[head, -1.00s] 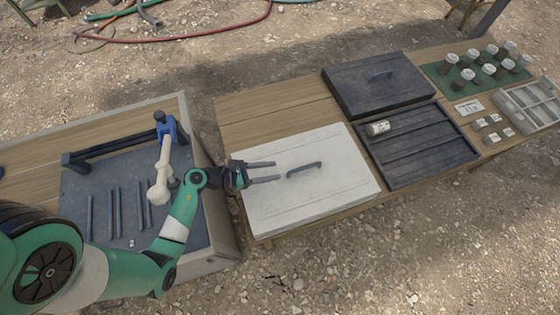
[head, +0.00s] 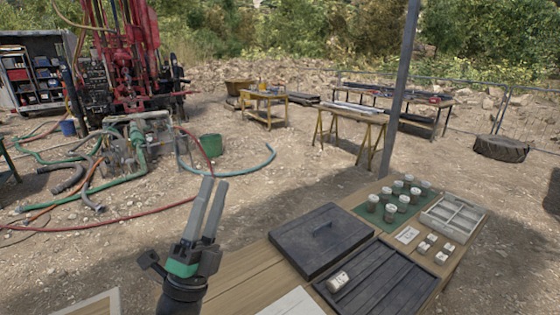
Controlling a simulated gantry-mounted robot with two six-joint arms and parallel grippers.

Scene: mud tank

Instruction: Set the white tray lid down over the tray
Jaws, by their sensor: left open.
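My left gripper (head: 214,184) is raised in the left middle of the head view, fingers pointing up, open with a narrow gap and nothing between them. Only a corner of the white tray lid (head: 294,303) shows at the bottom edge, on the table, below and to the right of the gripper and apart from it. Its handle is out of frame, and any tray under it is hidden. Beside it is an open dark tray (head: 393,281) with a pale cylinder (head: 338,281) at its left end. My right gripper is not in view.
A dark lid (head: 320,238) with a handle lies behind the dark tray. Several white-capped jars (head: 390,212) stand on a green mat, beside a compartment tray (head: 453,216) and small blocks. A grey post (head: 398,90) rises behind. Bare wooden tabletop (head: 243,282) lies right of my gripper.

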